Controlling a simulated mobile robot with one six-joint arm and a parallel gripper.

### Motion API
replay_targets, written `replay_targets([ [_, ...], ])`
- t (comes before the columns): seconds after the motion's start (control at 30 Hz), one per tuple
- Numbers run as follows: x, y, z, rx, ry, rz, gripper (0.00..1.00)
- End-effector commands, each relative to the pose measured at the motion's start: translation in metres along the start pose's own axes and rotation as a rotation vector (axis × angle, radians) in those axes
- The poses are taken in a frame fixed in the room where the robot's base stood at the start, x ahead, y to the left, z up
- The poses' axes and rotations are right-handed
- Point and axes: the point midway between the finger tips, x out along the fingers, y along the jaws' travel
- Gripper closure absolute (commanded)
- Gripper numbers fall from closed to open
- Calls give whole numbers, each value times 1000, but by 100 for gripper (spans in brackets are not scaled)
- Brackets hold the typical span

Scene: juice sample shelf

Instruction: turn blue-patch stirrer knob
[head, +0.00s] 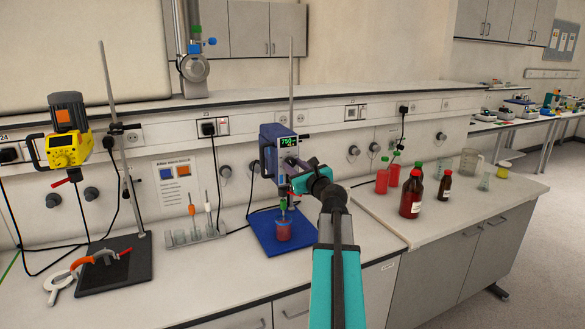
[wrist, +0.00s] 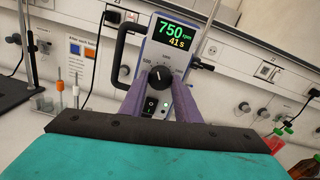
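The blue stirrer (head: 270,150) hangs on a stand above a blue base plate (head: 265,238); a beaker of red liquid (head: 283,231) stands on the plate. Its display (wrist: 176,32) reads 750 rpm and 41 s. Its black knob (wrist: 160,77) with a white mark is below the display, above a rocker switch (wrist: 150,106). My gripper (wrist: 160,80) is at the stirrer's front, its two purple fingers either side of the knob. They look slightly apart from it, though contact is hard to judge. In the head view my gripper (head: 292,166) partly hides the stirrer's front.
A yellow stirrer (head: 66,147) with an orange top stands at the left. A notice (head: 173,190) with blue and orange squares is on the wall. A rack of tools (head: 197,236) stands left of the blue plate. Red bottles (head: 411,192) and glassware (head: 470,162) stand at the right.

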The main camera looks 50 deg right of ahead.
Motion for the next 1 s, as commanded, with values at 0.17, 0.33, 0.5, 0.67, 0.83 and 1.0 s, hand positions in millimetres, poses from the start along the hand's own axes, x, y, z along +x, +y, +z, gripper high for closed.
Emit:
replay_targets([
  [0.17, 2, 2, -2, -5, 1, 23, 94],
  [0.33, 4, 1, -2, -39, 1, 25, 94],
  [0.5, 4, 0, -2, -112, 1, 24, 94],
  [0.67, 4, 0, -3, -219, 4, 23, 94],
  [0.83, 4, 0, -2, -364, 6, 22, 94],
  [1.0, 4, 0, -2, -526, 11, 22, 94],
])
